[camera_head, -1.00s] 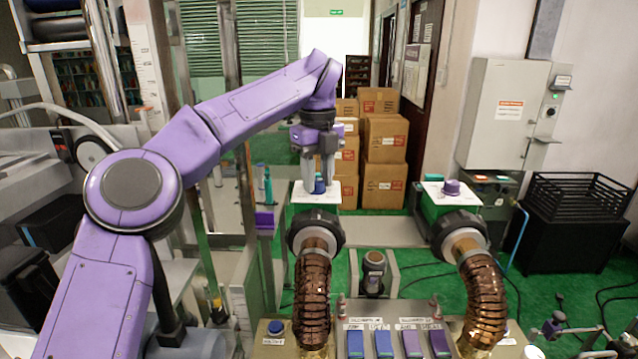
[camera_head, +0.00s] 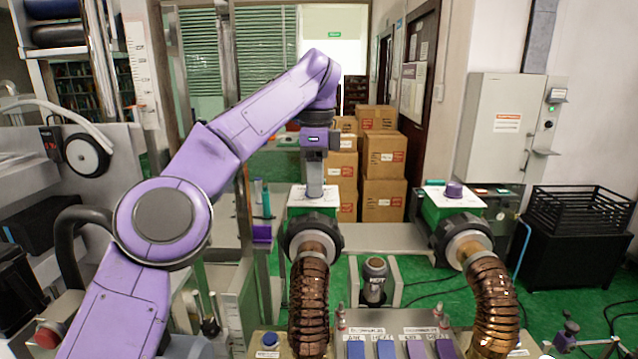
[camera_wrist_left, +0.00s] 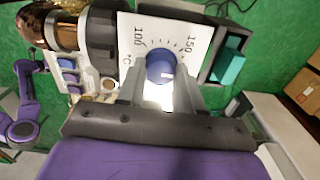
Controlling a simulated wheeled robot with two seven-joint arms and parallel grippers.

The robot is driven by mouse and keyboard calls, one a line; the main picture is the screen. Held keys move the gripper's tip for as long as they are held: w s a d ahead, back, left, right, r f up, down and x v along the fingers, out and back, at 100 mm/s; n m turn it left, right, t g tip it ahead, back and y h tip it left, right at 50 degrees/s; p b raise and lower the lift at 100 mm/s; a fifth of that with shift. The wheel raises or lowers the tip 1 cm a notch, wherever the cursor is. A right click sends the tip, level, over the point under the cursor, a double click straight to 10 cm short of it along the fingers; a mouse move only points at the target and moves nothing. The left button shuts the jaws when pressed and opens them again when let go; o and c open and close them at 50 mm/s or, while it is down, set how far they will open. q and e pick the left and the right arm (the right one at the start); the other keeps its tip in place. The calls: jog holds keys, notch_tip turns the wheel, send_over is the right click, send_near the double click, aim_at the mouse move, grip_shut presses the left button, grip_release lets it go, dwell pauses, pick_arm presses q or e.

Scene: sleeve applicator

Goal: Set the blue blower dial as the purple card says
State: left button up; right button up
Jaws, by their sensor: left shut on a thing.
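The blue blower dial (camera_wrist_left: 160,66) sits on a white scale plate (camera_wrist_left: 199,33) marked 100, 150 and °C in the left wrist view. My left gripper (camera_head: 315,190) points straight down onto that blower; its fingers (camera_wrist_left: 160,90) are shut on the dial from both sides. In the head view the gripper hides the dial, and the white plate (camera_head: 298,198) shows around it. I cannot make out the dial's pointer. Purple pieces (camera_head: 416,349) sit in the front panel; I cannot tell whether one is the purple card. My right gripper is not in view.
A second blower with a purple dial (camera_head: 454,189) stands to the right. Copper-coloured hoses (camera_head: 309,300) curve down from both blowers to the front panel. Blue pieces (camera_head: 386,350) sit beside the purple ones. Cardboard boxes (camera_head: 384,165) are stacked behind.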

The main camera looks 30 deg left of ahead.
pick_arm(q)
jog(key=shift+f+n, duration=0.2)
jog(key=shift+n, duration=0.8)
jog(key=o, duration=0.9)
jog(key=shift+o, duration=0.7)
jog(key=shift+a, duration=0.25)
notch_tip(320, 180, up, 11)
jog(key=p, duration=0.9)
jog(key=shift+f, duration=0.15)
